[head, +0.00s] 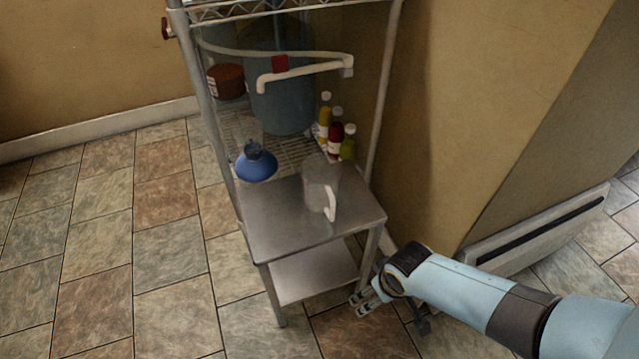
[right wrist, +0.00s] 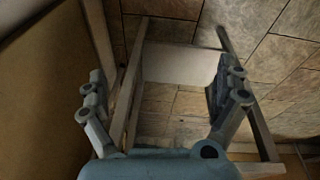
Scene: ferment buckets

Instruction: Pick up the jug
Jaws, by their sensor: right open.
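The jug (head: 316,180) is a pale grey, boxy vessel with a white handle (head: 330,203) on its near right side. It stands upright on the small steel table (head: 275,230), near the right part of the top. My right gripper (head: 366,292) is open and empty, low beside the table's right front leg, below the tabletop and apart from the jug. In the right wrist view the two spread fingers (right wrist: 157,80) frame part of a metal frame and a pale panel (right wrist: 180,65); the jug does not show there. My left gripper is not in view.
A wire shelf rack (head: 213,130) stands behind the table. It holds a big blue-grey bucket (head: 280,95), a brown tub (head: 226,81), several coloured bottles (head: 335,132) and a blue funnel-like item (head: 256,164). The tan wall (head: 450,130) is close on the right. Tiled floor is free at left.

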